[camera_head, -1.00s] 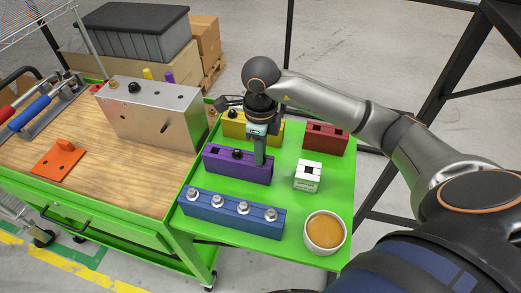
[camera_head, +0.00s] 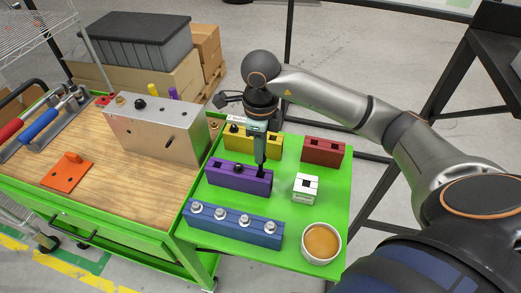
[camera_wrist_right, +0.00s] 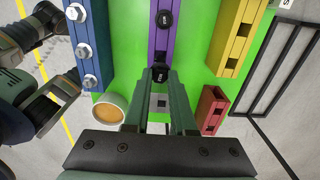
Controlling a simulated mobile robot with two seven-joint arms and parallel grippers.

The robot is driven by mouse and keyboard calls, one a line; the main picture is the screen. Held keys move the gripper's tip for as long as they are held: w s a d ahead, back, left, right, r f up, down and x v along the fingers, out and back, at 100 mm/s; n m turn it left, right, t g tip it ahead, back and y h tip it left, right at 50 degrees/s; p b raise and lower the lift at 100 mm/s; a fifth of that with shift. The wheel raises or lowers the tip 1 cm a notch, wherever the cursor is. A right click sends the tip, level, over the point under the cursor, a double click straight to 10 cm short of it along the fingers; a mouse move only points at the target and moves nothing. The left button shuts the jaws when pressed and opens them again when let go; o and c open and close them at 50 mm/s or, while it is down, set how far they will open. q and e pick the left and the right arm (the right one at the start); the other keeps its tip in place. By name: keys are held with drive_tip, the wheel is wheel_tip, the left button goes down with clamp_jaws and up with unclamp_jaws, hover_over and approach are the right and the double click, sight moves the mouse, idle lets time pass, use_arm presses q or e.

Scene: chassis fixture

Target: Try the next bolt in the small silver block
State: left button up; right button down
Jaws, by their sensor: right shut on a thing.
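The small silver block (camera_head: 304,195) stands on the green shelf, pale with dark square openings on top. In the right wrist view it (camera_wrist_right: 153,108) shows between my fingers. My right gripper (camera_head: 261,172) points down over the right end of the purple block (camera_head: 225,176). In the right wrist view my right gripper (camera_wrist_right: 160,76) is shut on a black bolt (camera_wrist_right: 160,73) at that end of the block. I cannot tell whether this bolt is still in its hole. Another black bolt (camera_head: 238,167) stands in the purple block. My left gripper is not in view.
A blue block (camera_head: 230,228) with several silver bolts, a yellow block (camera_head: 268,142), a red block (camera_head: 322,152) and an orange-filled bowl (camera_head: 321,243) share the shelf. A large metal box (camera_head: 150,135) stands on the wooden cart top. The shelf is clear around the silver block.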

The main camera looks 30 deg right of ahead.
wheel_tip(320, 180, up, 2)
drive_tip(key=shift+r+p, duration=0.1)
drive_tip(key=shift+p, duration=0.4)
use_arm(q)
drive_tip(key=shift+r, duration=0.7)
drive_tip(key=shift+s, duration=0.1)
